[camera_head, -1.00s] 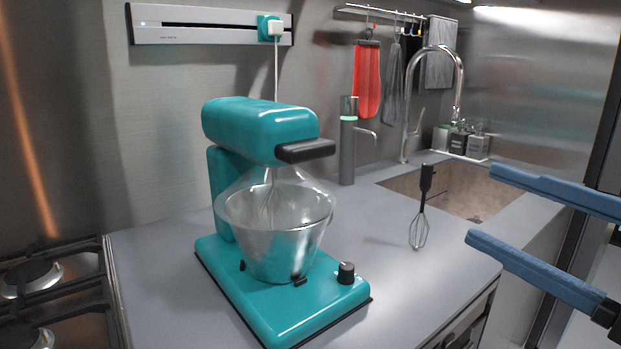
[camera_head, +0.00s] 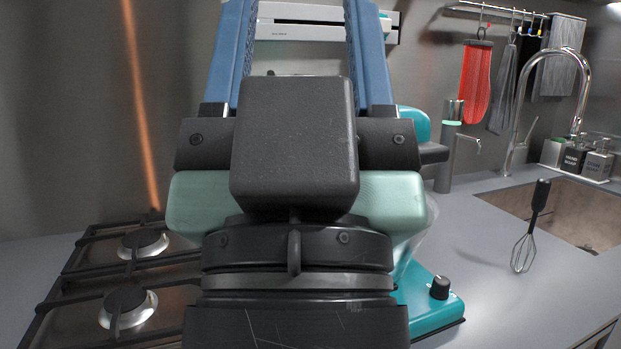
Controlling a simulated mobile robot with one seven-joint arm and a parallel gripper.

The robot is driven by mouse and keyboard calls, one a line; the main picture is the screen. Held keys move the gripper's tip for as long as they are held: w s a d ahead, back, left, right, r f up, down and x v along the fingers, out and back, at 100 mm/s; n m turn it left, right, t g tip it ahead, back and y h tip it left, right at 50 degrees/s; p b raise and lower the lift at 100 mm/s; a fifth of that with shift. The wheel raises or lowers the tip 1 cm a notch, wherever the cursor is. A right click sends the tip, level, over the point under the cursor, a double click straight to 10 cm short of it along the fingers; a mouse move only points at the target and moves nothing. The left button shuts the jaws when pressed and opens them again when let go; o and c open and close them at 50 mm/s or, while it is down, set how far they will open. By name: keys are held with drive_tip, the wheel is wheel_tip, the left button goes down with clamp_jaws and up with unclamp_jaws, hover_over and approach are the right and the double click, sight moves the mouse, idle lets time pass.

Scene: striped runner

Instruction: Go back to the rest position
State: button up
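My gripper (camera_head: 297,22) is in the middle of the view, close to the camera and pointing up and away. Its two blue fingers stand wide apart with nothing between them; their tips run out of the top of the frame. The gripper body and wrist hide most of the teal stand mixer (camera_head: 432,306) behind them. Only the mixer's right side, part of its head and its base with a black knob show.
A whisk (camera_head: 524,247) with a black handle is on the grey counter (camera_head: 484,262) at right, by the sink (camera_head: 585,215) and its curved tap (camera_head: 583,85). A gas hob (camera_head: 118,285) lies at left. A red mitt (camera_head: 476,80) hangs on the back rail.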

wheel_tip(320, 180, up, 22)
drive_tip(key=p, duration=2.1)
drive_tip(key=shift+w+d, duration=0.2)
drive_tip(key=shift+f, duration=0.1)
